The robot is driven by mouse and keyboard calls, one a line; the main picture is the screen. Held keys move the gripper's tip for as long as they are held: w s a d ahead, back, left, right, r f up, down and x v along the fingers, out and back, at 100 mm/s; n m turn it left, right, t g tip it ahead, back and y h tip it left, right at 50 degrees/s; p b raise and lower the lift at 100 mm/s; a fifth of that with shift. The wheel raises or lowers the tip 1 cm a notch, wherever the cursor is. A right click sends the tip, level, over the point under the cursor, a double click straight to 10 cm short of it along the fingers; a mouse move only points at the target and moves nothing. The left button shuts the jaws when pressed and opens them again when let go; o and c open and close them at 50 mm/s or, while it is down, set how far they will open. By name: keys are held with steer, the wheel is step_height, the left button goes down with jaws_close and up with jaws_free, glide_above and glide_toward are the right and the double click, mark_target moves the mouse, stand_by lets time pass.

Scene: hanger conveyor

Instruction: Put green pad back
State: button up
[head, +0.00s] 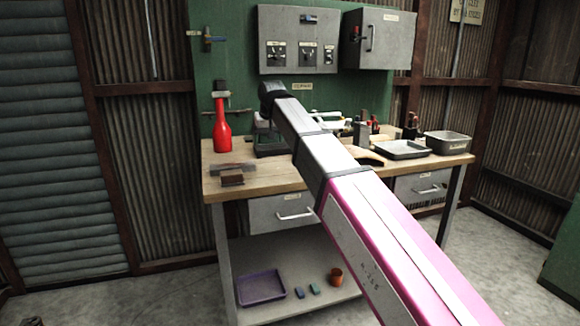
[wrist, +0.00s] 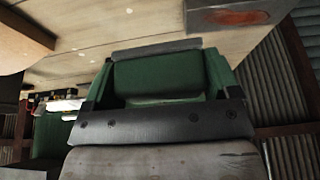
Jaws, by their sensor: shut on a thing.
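The green pad (wrist: 155,75) fills the middle of the wrist view, with a grey strip along its far edge and a dark bar with screws across its near side. My gripper (wrist: 160,100) is shut on it, close over the wooden bench top. In the head view my arm's dark end comes down over the back left of the bench, and a dark green shape (head: 270,148) shows below it. The fingertips are mostly hidden there by my arm, so I cannot tell whether the pad touches the bench.
Grey trays (head: 402,150) sit at the right. Grey cabinets (head: 298,40) hang above. A purple tray (head: 262,288) is on the low shelf.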

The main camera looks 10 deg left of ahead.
steer(key=shift+w, duration=0.1)
glide_above(290, 165)
steer(key=f, duration=0.7)
steer(key=shift+s, duration=0.4)
steer(key=shift+w, duration=0.1)
steer(key=shift+d+f, duration=0.1)
steer(key=shift+f, duration=1.75)
steer(key=shift+f, duration=0.6)
steer(key=o, duration=0.8)
steer(key=shift+f, duration=0.1)
steer(key=shift+r, duration=0.25)
steer(key=v, duration=1.1)
steer(key=shift+w+d+r, duration=0.1)
steer(key=shift+d+r, duration=0.05)
steer(key=shift+d, duration=0.05)
